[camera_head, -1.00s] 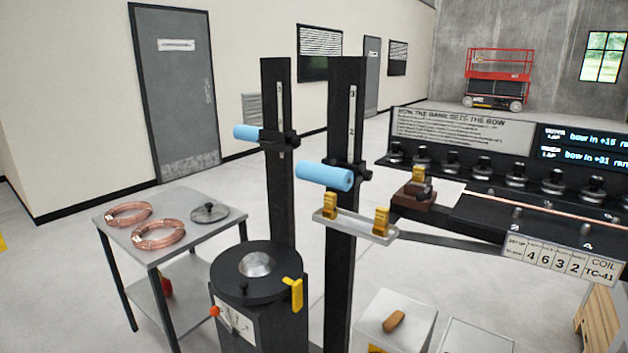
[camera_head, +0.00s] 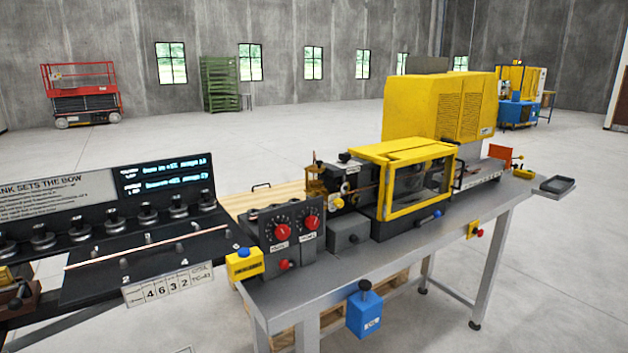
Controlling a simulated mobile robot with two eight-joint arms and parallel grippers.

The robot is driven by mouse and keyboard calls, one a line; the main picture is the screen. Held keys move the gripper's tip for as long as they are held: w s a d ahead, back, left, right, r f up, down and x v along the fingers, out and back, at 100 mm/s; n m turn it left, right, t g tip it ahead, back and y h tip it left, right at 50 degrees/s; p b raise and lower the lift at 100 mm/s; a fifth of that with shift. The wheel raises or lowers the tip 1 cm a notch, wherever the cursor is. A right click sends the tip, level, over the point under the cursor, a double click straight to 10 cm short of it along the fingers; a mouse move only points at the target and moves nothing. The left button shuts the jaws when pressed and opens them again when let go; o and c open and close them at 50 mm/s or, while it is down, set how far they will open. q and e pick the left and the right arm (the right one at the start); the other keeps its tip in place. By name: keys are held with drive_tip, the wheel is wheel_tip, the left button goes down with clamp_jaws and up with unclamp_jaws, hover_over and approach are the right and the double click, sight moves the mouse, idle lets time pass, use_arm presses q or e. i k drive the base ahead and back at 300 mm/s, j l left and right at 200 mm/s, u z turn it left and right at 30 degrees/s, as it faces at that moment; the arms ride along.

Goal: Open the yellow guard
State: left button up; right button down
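The yellow guard (camera_head: 387,213) is a yellow-framed box with clear panels on the machine bench, right of the middle of the head view. Its frame looks closed down over the part of the machine inside. Dark machine parts show dimly through its panels. Neither of my grippers is in view, and nothing touches the guard.
The guard stands on a grey bench (camera_head: 350,277) beside a large yellow housing (camera_head: 437,106). Left of it are a box with red dials (camera_head: 282,232) and a yellow box with a blue button (camera_head: 243,263). A copper tube (camera_head: 150,247) lies on the rack at left. Floor right of the bench is clear.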

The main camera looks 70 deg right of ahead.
sight(403, 158)
drive_tip(key=z, duration=2.95)
drive_tip(key=i+l+u, duration=0.15)
drive_tip(key=u, duration=0.25)
drive_tip(key=i+l+u, duration=0.2)
drive_tip(key=u, duration=0.15)
drive_tip(key=i+l+u, duration=0.15)
drive_tip(key=u, duration=0.25)
drive_tip(key=i+l+u, duration=0.1)
drive_tip(key=l, duration=0.3)
drive_tip(key=i+l+u, duration=0.15)
drive_tip(key=l, duration=0.2)
drive_tip(key=i+l+u, duration=0.1)
drive_tip(key=l, duration=0.3)
drive_tip(key=i+l, duration=0.1)
drive_tip(key=l, duration=0.25)
drive_tip(key=i+l, duration=0.1)
drive_tip(key=l, duration=0.3)
drive_tip(key=l+u, duration=0.1)
drive_tip(key=l, duration=0.25)
drive_tip(key=i, duration=0.05)
